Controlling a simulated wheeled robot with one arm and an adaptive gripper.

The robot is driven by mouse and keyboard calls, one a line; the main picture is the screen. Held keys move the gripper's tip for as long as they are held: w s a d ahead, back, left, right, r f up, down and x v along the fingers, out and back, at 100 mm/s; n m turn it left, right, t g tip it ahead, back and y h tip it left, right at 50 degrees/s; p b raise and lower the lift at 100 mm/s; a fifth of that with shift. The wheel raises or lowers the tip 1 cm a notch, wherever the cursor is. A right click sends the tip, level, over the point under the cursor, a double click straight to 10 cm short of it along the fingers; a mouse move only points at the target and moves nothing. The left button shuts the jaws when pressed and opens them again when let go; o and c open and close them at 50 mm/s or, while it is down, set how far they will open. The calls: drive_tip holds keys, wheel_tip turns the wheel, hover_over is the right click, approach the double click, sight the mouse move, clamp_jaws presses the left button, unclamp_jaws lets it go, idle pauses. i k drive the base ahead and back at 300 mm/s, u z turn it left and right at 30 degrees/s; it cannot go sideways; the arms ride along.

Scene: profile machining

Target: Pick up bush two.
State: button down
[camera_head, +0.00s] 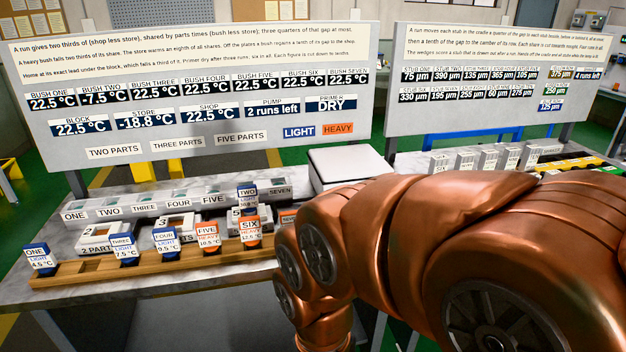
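Bush two (247,196) has a blue top and a white label reading TWO, LIGHT; its temperature print is too small to read surely. It stands upright behind bush six (250,229), which is orange and hides its lower part. I cannot tell exactly what bush two rests on. My copper-coloured arm fills the right foreground, to the right of bush two. My gripper is not visible in the head view.
A wooden rack (75,272) runs along the table front, holding bushes one (39,258), three (123,247), four (165,241) and five (208,236). Behind it is a grey row of named places (127,211). A white box (350,165) stands right. The left sign board (205,140) reads bush two -7.5 °C.

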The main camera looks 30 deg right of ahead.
sight(248, 198)
drive_tip(key=z, duration=0.05)
drive_tip(key=k, duration=0.3)
drive_tip(key=u, duration=1.2)
drive_tip(key=i, duration=1.8)
drive_tip(key=z, duration=1.2)
drive_tip(key=i, duration=0.6)
drive_tip(key=z, duration=0.55)
